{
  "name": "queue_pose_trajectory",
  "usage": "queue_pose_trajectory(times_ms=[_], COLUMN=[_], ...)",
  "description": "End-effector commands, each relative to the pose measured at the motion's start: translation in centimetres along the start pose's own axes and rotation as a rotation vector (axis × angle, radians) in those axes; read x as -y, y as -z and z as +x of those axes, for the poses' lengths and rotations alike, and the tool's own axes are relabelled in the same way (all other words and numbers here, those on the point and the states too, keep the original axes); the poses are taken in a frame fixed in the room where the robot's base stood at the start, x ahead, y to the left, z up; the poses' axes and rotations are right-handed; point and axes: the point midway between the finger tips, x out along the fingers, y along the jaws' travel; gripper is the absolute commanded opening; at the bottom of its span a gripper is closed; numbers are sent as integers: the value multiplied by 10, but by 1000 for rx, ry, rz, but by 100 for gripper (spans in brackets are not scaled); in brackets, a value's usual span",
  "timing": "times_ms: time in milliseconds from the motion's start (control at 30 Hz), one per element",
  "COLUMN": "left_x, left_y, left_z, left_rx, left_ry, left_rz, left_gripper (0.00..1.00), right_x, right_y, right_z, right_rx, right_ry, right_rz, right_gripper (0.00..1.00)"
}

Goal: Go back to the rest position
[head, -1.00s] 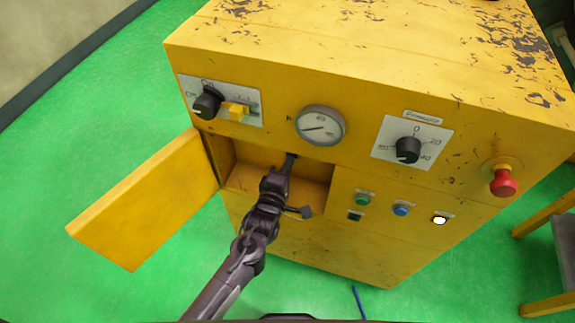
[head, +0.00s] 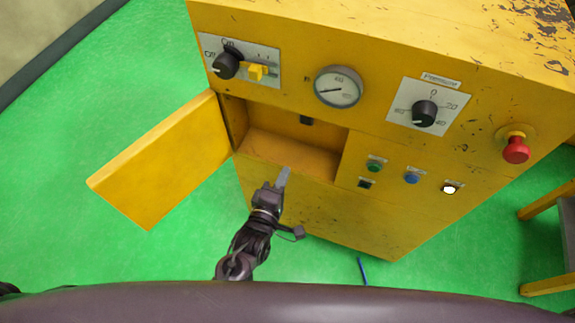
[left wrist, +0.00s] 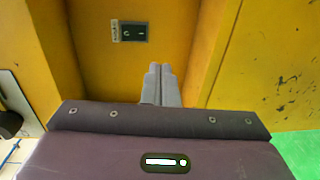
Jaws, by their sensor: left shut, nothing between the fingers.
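My left gripper (head: 284,176) is shut and empty, in front of the lower edge of the open compartment (head: 285,150) in the yellow machine (head: 310,215). In the left wrist view its closed fingers (left wrist: 161,84) point into the compartment, apart from the dark switch (left wrist: 131,32) on the back wall. That switch also shows in the head view (head: 306,120). My right gripper is not in view.
The yellow door (head: 163,160) stands open to the left of the compartment. A knob panel, a gauge (head: 338,87), a pressure dial (head: 424,113), several buttons and a red stop button (head: 516,149) are on the front. Green floor (head: 130,240) is clear at left. A yellow stand (head: 550,245) is at right.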

Motion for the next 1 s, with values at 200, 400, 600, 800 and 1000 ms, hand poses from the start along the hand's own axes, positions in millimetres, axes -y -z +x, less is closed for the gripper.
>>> queue_pose_trajectory(times_ms=[200, 400, 600, 800, 1000], left_x=[0, 0, 2, 60, 191], left_y=[0, 0, 0, 8, 32], left_z=[-2, -2, -2, -13, -71], left_rx=[0, 0, 0, 16, 143], left_ry=[0, 0, 3, 152, 498], left_rz=[0, 0, 3, 173, 568], left_gripper=[0, 0, 0, 0, 0], right_x=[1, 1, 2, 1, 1], right_y=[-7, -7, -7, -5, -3], right_z=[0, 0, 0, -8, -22], right_rx=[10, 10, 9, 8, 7], right_ry=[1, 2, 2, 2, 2], right_rz=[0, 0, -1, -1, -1], right_gripper=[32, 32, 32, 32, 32])
